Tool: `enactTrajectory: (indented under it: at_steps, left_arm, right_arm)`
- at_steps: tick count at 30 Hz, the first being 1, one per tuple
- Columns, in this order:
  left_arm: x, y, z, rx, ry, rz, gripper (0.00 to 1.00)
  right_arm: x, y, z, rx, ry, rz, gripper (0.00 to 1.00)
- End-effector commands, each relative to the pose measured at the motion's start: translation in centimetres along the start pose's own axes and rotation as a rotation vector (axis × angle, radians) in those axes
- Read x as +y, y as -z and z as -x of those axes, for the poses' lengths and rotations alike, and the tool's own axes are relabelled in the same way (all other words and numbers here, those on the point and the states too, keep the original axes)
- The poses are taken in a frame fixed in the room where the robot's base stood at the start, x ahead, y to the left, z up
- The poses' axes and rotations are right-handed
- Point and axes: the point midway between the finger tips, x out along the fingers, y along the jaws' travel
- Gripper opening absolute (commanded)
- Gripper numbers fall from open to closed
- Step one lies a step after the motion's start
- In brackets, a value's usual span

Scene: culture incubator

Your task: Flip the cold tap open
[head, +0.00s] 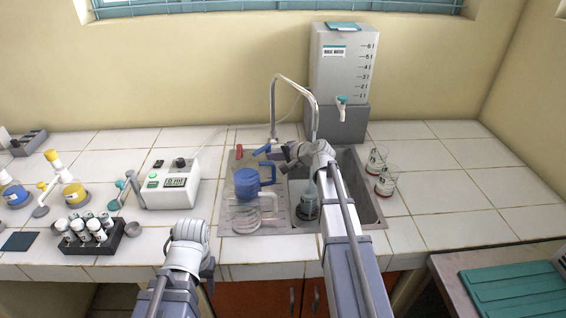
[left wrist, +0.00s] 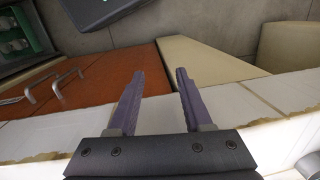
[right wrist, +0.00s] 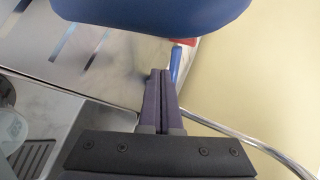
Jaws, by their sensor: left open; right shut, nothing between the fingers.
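The cold tap's blue lever (head: 262,150) is beside the base of the curved metal faucet (head: 274,105), at the back of the sink. A red lever (head: 239,149) is to its left. In the right wrist view the blue lever (right wrist: 176,60) shows just beyond my fingertips, with part of the red one (right wrist: 186,41) behind it. My right gripper (head: 287,160) is shut and empty, close to the blue lever; contact cannot be told. My left gripper (head: 208,272) is open and empty near the counter's front edge; its fingers (left wrist: 160,78) show in the left wrist view.
A bottle (head: 307,205) is in the sink basin (head: 361,190). Beakers (head: 386,180) stand right; a water tank (head: 342,75) stands behind.

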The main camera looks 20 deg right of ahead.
Motion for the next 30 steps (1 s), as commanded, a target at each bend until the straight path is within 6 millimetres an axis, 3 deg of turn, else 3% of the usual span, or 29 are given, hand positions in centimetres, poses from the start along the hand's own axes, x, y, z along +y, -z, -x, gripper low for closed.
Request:
enactTrajectory:
  at_steps: [7, 20, 30]
  left_arm:
    - [0.0, 0.0, 0.2, 0.0, 0.0, 0.0, 0.5]
    - [0.0, 0.0, 0.2, 0.0, 0.0, 0.0, 0.5]
    - [0.0, 0.0, 0.2, 0.0, 0.0, 0.0, 0.5]
  right_arm:
    - [-1.4, 0.0, -2.1, -0.001, -0.001, 0.001, 0.0]
    - [-1.6, 0.0, -2.3, 0.001, 0.0, 0.0, 0.0]
    - [-2.2, -0.8, -3.4, 0.104, 0.0, -0.059, 0.0]
